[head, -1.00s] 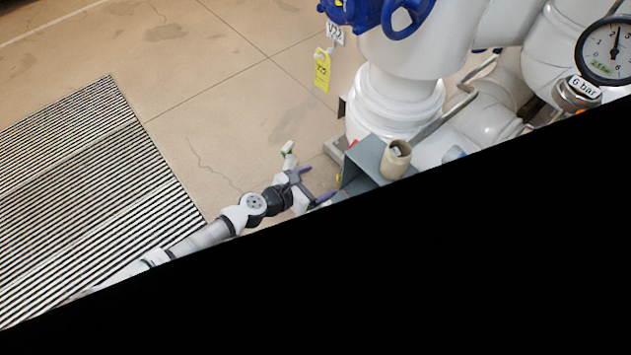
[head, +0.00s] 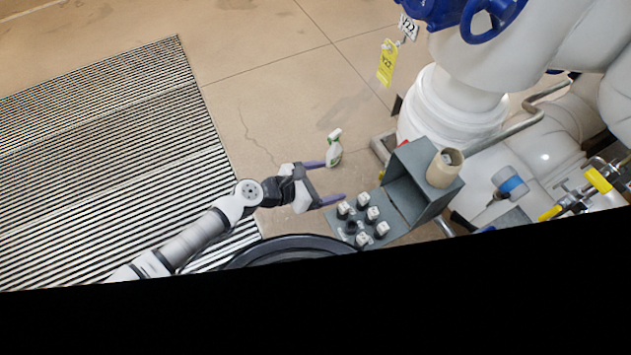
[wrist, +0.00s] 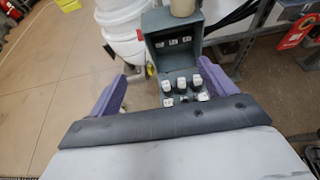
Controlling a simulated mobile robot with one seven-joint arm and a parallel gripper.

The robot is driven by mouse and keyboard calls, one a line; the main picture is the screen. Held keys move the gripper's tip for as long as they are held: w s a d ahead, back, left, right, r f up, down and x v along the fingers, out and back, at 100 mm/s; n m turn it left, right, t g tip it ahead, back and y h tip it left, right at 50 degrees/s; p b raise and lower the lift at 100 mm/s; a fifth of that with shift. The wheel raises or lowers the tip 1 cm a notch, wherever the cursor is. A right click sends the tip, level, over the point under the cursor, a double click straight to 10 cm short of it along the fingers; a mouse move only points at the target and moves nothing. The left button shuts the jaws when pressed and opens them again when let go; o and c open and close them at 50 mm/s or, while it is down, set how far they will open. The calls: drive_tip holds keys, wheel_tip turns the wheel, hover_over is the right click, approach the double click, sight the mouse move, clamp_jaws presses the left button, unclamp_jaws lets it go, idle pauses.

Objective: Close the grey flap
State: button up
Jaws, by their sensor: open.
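A grey box (head: 436,208) stands beside the white pipework, its front open. The grey flap (head: 394,207) lies folded out from its lower front edge, with several white-topped knob-like pieces (head: 372,214) on it. In the wrist view the box (wrist: 151,47) is ahead with its inside showing, and the flap (wrist: 180,72) slopes down from it towards me. My gripper (head: 334,181) is open and empty, to the left of the flap, its lower finger close to the flap's left edge. In the wrist view its purple fingers (wrist: 166,80) stand either side of the flap; contact cannot be told.
A beige roll-like cylinder (head: 442,170) stands on the box top. A green-and-white spray bottle (head: 334,148) is beyond my gripper. White pipes (head: 452,105), a blue handwheel (head: 492,14) and yellow-handled valves (head: 598,180) are right. A floor grating (head: 110,150) lies left. Black covers the bottom of the head view.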

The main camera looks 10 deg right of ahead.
drive_tip(key=shift+v, duration=1.55)
